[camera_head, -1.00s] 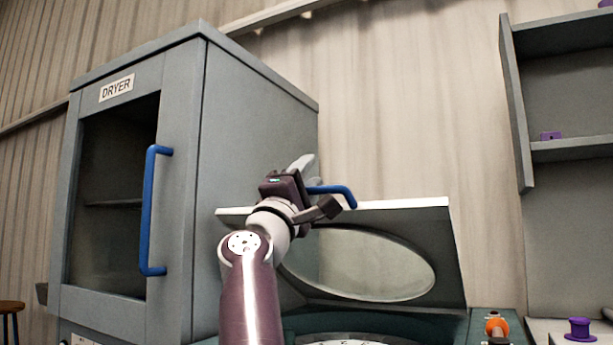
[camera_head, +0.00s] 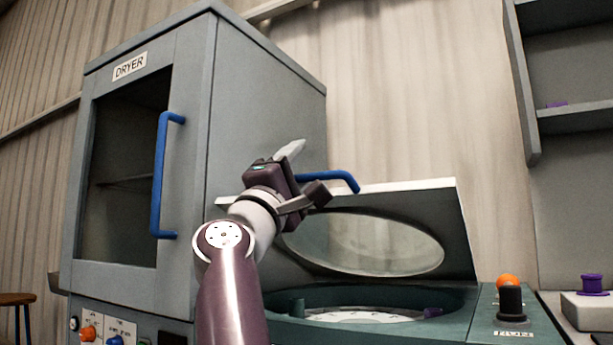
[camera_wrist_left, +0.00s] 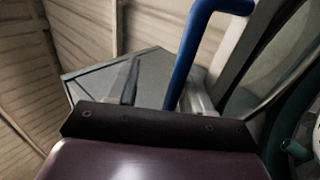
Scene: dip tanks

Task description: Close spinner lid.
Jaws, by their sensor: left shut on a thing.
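The spinner lid (camera_head: 462,225) is a grey panel with an oval window, tilted open above the green spinner (camera_head: 455,318). A blue handle (camera_head: 335,178) runs along the lid's upper edge; it also shows in the left wrist view (camera_wrist_left: 190,55). My left gripper (camera_head: 301,170) is at the handle's left end and shut on it; the fingers partly hide the grip. The spinner's round opening (camera_head: 365,314) is uncovered, with a purple piece (camera_head: 432,312) inside at its right. My right gripper is not in view.
A grey dryer (camera_head: 265,130) with a blue door handle (camera_head: 158,180) stands close on the left. An orange knob (camera_head: 508,281) and a black part (camera_head: 511,303) are on the spinner's right panel. A shelf (camera_head: 575,122) hangs at right.

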